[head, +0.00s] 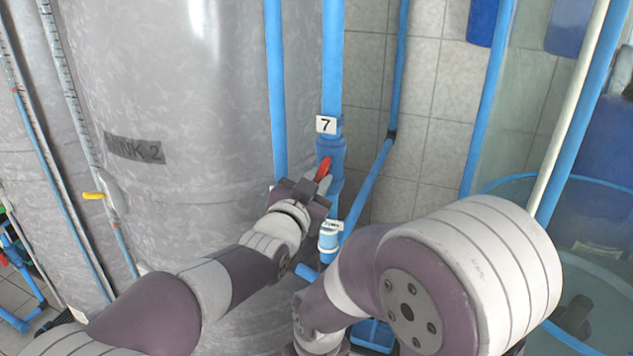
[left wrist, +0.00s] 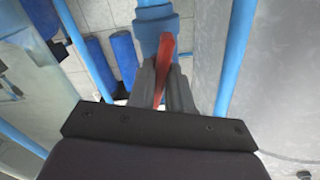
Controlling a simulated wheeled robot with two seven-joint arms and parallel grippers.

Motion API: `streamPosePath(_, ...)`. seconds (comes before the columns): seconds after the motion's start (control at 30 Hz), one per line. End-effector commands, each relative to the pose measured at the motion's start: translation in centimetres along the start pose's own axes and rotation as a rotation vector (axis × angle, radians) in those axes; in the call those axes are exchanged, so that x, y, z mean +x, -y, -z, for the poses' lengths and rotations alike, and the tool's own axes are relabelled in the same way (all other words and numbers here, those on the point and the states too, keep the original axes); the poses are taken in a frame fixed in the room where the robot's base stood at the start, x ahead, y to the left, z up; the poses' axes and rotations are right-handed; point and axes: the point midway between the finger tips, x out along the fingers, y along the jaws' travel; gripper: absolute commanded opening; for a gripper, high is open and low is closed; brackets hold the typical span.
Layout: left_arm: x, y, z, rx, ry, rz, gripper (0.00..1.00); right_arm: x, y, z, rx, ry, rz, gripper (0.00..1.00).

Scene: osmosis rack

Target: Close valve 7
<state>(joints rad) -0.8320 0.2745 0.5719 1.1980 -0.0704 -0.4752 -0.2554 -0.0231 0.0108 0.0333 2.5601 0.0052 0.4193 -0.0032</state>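The blue vertical pipe of valve 7 carries a white label "7" (head: 326,125) in the head view. Below it is the blue valve body (head: 331,150) with a red handle (head: 323,168). In the left wrist view the red handle (left wrist: 166,58) runs at a slight slant down from the blue valve body (left wrist: 153,30) and between the fingers. My left gripper (head: 318,186) is at the handle. Its two grey fingers (left wrist: 163,82) are close together, one on each side of the handle, and appear shut on it. My right gripper is not in view.
A large grey tank (head: 190,90) stands left of the pipe. Another blue pipe (head: 276,90) runs close beside it. A yellow handle (head: 93,196) is on a pipe farther left. A transparent blue-rimmed tank (head: 600,185) stands at right. My right arm fills the lower right.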

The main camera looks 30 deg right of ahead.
Motion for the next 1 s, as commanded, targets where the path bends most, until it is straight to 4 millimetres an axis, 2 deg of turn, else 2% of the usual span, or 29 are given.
streamPosePath(0.17, 0.0, -0.1, -0.2, 0.016, 0.0, 0.0, 0.0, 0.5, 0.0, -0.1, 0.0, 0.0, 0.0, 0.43)
streamPosePath(0.37, 0.0, -0.2, -0.5, 0.096, -0.001, 0.0, 0.0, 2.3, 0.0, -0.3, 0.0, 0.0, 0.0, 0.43)
streamPosePath(0.7, 0.0, -0.3, -0.8, 0.385, -0.001, 0.001, 0.0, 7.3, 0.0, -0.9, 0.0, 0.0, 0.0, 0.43)
streamPosePath(1.0, 0.0, -0.2, -0.7, 0.672, 0.0, 0.0, 0.0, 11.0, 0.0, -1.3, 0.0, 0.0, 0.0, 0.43)
